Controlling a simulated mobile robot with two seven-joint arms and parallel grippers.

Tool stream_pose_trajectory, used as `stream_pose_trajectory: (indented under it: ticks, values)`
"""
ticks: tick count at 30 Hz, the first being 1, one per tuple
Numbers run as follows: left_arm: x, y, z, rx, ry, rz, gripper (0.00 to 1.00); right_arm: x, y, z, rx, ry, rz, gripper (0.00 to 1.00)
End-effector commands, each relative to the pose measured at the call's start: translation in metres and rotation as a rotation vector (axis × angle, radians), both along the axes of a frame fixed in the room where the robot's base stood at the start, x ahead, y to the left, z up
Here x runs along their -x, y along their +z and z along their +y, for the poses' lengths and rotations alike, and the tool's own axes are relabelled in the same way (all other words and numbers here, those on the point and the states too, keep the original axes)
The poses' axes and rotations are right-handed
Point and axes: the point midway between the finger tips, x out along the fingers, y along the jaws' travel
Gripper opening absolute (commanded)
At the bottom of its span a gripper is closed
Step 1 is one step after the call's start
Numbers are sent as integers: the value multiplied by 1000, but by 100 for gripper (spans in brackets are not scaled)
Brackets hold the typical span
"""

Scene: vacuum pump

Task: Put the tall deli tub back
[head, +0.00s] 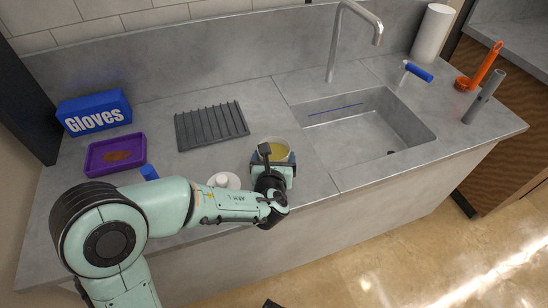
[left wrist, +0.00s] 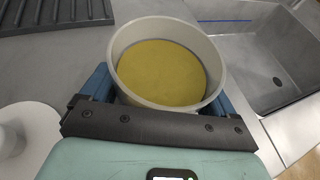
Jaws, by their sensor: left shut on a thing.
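The deli tub (head: 275,150) is a pale round tub with yellow contents, upright at the front of the counter, left of the sink. It fills the middle of the left wrist view (left wrist: 165,72), open at the top. My left gripper (head: 270,165) is shut on it, with blue fingers on either side of its wall. The tub's lower part is hidden by the gripper, so I cannot tell whether it touches the counter. My right gripper does not show clearly.
A white round object (head: 223,181) stands close left of the gripper. A ribbed dark rack (head: 211,125), a purple tray (head: 115,155) and a blue Gloves box (head: 94,112) lie further left. The sink (head: 365,120) with its tall faucet (head: 345,30) is on the right.

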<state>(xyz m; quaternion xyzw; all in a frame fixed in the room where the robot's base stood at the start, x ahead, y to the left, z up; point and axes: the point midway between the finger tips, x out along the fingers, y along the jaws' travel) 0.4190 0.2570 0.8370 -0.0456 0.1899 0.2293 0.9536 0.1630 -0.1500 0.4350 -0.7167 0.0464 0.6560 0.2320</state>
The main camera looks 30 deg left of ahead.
Motion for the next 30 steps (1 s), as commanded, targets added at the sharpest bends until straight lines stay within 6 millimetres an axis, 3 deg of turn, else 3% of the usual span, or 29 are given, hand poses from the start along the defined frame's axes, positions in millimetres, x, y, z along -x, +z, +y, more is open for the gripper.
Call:
stream_pose_trajectory:
  ticks: [5, 6, 7, 17, 30]
  values:
    - [0, -3, 0, 0, 0, 0, 59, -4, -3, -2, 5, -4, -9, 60]
    - [0, -3, 0, 0, 0, 0, 95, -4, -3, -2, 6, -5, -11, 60]
    - [0, -2, 0, 0, 0, 0, 100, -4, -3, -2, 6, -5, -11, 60]
    - [0, 3, 0, 0, 0, 0, 100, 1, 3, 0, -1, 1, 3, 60]
    - [72, 37, -37, 1, -2, -3, 100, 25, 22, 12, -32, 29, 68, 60]
